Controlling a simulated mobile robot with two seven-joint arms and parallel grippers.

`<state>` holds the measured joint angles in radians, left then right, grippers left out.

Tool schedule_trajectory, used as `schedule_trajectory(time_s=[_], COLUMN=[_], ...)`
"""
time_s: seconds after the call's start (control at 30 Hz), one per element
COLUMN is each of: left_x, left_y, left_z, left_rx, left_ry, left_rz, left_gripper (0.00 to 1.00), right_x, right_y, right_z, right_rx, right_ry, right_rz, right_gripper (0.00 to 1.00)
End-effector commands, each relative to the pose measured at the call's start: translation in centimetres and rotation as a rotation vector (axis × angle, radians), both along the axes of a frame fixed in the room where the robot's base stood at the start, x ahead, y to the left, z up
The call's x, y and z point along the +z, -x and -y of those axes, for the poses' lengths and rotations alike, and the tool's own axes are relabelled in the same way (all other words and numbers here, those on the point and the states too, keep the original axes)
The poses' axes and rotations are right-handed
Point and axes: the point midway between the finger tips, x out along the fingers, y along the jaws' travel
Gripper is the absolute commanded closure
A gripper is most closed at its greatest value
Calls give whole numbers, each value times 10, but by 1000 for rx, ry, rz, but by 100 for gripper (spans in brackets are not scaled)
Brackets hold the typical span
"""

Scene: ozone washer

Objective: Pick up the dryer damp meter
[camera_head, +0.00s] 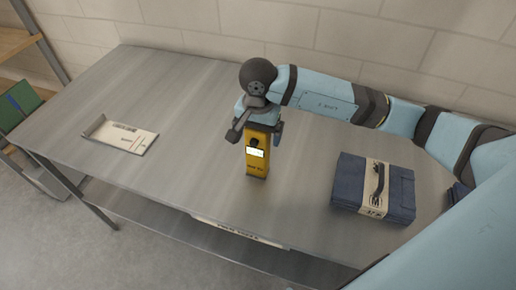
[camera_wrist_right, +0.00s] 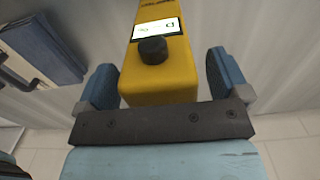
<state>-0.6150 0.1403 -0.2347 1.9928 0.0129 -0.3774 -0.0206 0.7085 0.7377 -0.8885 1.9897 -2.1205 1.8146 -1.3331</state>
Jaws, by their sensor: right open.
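The dryer damp meter (camera_head: 257,160) is a yellow upright box with a small lit screen and a black knob, standing on the grey metal table. My right gripper (camera_head: 257,129) is at its top, with one finger on each side. In the right wrist view the yellow meter (camera_wrist_right: 160,75) lies between the two blue fingers of the open right gripper (camera_wrist_right: 164,78). Gaps show between the meter and the fingers. My left gripper is in neither view.
A folded dark blue cloth bundle with a paper band (camera_head: 345,190) lies to the right on the table (camera_head: 190,120). A white labelled tray or card (camera_head: 125,135) lies at the left. A block wall stands behind. Table space between the card and the meter is clear.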

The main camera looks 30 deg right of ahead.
Motion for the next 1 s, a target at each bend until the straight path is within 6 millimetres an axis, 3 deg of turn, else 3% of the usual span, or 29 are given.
schedule_trajectory(time_s=[0.17,0.5,0.83,1.0], left_x=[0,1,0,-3], left_y=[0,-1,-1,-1], left_z=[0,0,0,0], left_rx=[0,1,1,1], left_ry=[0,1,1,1], left_rz=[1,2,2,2], left_gripper=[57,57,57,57], right_x=[0,0,4,19], right_y=[0,0,-1,-1], right_z=[0,0,0,0], right_rx=[0,0,0,-1], right_ry=[0,1,0,0], right_rz=[1,1,3,5], right_gripper=[6,82,83,83])
